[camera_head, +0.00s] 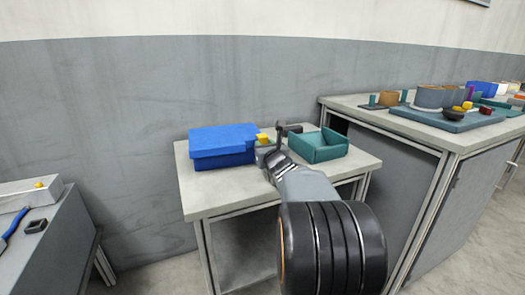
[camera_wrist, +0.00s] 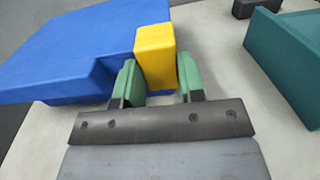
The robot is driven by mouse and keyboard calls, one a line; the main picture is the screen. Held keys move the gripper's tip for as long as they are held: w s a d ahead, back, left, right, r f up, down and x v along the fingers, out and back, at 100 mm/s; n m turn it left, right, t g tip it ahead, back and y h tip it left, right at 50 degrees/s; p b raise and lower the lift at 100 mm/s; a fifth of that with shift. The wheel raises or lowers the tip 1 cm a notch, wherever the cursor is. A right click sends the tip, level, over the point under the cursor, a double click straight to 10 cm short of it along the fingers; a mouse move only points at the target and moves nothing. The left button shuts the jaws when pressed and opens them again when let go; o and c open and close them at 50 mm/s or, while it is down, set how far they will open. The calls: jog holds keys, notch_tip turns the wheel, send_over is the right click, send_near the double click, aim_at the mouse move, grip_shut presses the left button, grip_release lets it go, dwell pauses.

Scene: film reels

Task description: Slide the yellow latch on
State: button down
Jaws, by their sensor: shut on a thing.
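The yellow latch (camera_wrist: 155,58) is a small upright yellow block beside the blue box (camera_wrist: 75,50) in the wrist view. It also shows in the head view (camera_head: 262,138), at the right edge of the blue box (camera_head: 222,144). My gripper (camera_wrist: 156,82) has its two green-padded fingers on either side of the latch's near end, shut on it. In the head view my gripper (camera_head: 268,150) reaches over the small table to the box's right side. The latch's lower part and its contact with the box are partly hidden.
A teal open tray (camera_head: 318,146) stands just right of my gripper on the small table (camera_head: 215,200). A small dark block (camera_wrist: 242,9) lies beyond it. A larger bench (camera_head: 435,141) at right holds several objects. The small table's front is clear.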

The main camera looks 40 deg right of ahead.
jog(key=shift+d, duration=0.1)
jog(key=c, duration=0.7)
grip_release()
jog(key=p+v, duration=0.3)
jog(key=v, duration=1)
jog(key=shift+r, duration=0.15)
jog(key=shift+s+a, duration=0.25)
jog(key=shift+s, duration=0.15)
